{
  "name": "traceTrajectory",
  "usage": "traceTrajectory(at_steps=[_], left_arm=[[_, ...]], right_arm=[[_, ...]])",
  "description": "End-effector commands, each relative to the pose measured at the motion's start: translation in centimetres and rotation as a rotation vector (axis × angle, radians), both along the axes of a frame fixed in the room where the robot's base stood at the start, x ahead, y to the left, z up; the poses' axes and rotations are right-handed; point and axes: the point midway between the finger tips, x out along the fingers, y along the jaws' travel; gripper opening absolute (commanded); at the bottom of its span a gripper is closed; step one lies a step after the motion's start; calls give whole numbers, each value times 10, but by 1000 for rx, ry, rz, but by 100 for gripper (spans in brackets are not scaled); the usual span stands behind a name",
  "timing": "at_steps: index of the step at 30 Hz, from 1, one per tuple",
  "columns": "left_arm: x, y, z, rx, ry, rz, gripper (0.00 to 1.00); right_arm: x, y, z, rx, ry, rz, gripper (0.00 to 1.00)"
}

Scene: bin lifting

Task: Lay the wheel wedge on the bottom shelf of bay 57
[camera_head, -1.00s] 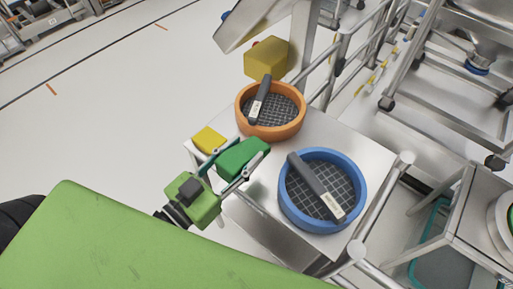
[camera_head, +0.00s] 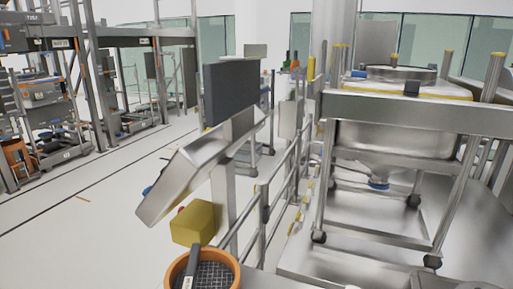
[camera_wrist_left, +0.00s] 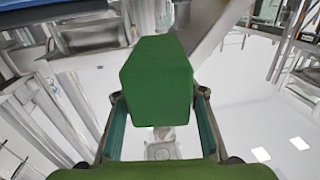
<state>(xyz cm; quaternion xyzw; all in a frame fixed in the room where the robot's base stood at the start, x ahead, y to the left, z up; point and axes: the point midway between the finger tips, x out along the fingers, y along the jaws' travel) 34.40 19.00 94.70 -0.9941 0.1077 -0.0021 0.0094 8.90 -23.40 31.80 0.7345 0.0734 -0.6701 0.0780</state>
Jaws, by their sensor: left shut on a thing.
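The wheel wedge, a green block (camera_wrist_left: 157,78), is held between the fingers of my left gripper (camera_wrist_left: 159,97) in the left wrist view. The gripper is shut on it, with one finger on each side, and pale floor shows below. Neither the wedge nor either gripper shows in the head view. Tall racks with shelves and small labels (camera_head: 68,154) stand at the far left of the head view. The label numbers are too small to read, so I cannot tell which one is bay 57.
An orange-rimmed sieve (camera_head: 229,264) with a dark-handled tool is at the bottom edge. A yellow box (camera_head: 192,222) and a tilted metal panel (camera_head: 185,178) are beyond it. Metal railings (camera_head: 263,207) and a steel tank frame (camera_head: 390,140) fill the right. Open floor (camera_head: 75,225) lies left.

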Motion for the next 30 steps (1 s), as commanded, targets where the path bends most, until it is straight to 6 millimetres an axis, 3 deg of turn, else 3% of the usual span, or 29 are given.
traceTrajectory(at_steps=[12, 29, 30], left_arm=[[33, 2, -6, -19, -1, 206, 2], [36, 1, -7, -18, 2, 217, 2], [36, 1, -7, -18, 2, 217, 2]], right_arm=[[0, 0, 0, 0, 0, 0, 40], [0, 0, 0, 0, 0, 0, 40], [0, 0, 0, 0, 0, 0, 30]])
